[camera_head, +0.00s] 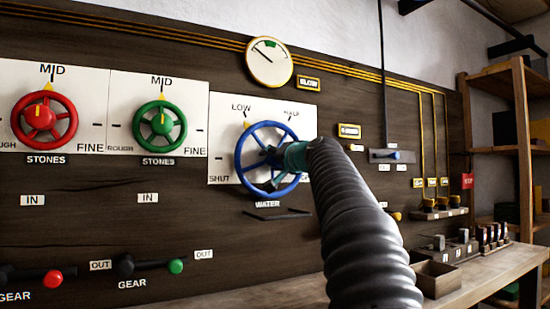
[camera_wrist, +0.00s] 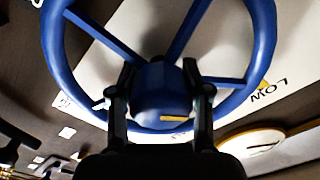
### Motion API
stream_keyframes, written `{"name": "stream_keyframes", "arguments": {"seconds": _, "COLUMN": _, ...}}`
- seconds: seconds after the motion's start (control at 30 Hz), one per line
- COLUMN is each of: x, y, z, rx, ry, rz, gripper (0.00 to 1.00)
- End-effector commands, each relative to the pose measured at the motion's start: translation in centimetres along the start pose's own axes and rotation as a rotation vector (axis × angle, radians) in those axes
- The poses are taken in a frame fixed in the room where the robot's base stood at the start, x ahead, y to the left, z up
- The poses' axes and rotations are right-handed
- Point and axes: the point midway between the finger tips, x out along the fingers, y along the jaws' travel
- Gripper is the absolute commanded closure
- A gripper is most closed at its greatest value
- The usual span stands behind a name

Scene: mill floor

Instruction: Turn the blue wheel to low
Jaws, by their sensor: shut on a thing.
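The blue wheel (camera_head: 239,155) is mounted on a white plate (camera_head: 222,110) marked SHUT, LOW and HALF, with a WATER label below. A yellow pointer (camera_head: 246,125) sits at its upper left rim, just under the word LOW. My gripper (camera_head: 280,158) is at the wheel's centre, its arm reaching in from the lower right. In the wrist view, my gripper's two fingers (camera_wrist: 160,98) stand on either side of the blue hub (camera_wrist: 155,80), closed on it. A yellow mark shows on the hub. My gripper hides part of the wheel's right side and the plate.
A red wheel (camera_head: 42,117) and a green wheel (camera_head: 159,124) are on the panel to the left. A round gauge (camera_head: 269,62) hangs above. A bench (camera_head: 470,275) with small boxes and a shelf (camera_head: 520,110) stand at right. GEAR levers are at lower left.

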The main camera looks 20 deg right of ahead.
Motion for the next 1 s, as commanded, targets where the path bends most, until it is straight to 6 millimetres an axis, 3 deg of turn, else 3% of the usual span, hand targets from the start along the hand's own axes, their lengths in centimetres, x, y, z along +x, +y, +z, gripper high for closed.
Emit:
{"name": "stream_keyframes", "arguments": {"seconds": 0.33, "x": 0.00, "y": -0.04, "z": -0.08, "rx": 0.137, "ry": 0.003, "rz": 0.000, "gripper": 0.87}}
{"name": "stream_keyframes", "arguments": {"seconds": 0.87, "x": -0.01, "y": 0.01, "z": -0.05, "rx": 0.159, "ry": 0.004, "rz": 0.000, "gripper": 0.87}}
{"name": "stream_keyframes", "arguments": {"seconds": 0.9, "x": -0.01, "y": 0.01, "z": -0.05, "rx": 0.159, "ry": 0.004, "rz": 0.000, "gripper": 0.47}}
{"name": "stream_keyframes", "arguments": {"seconds": 1.0, "x": -0.01, "y": 0.01, "z": -0.05, "rx": 0.159, "ry": 0.004, "rz": 0.000, "gripper": 0.26}}
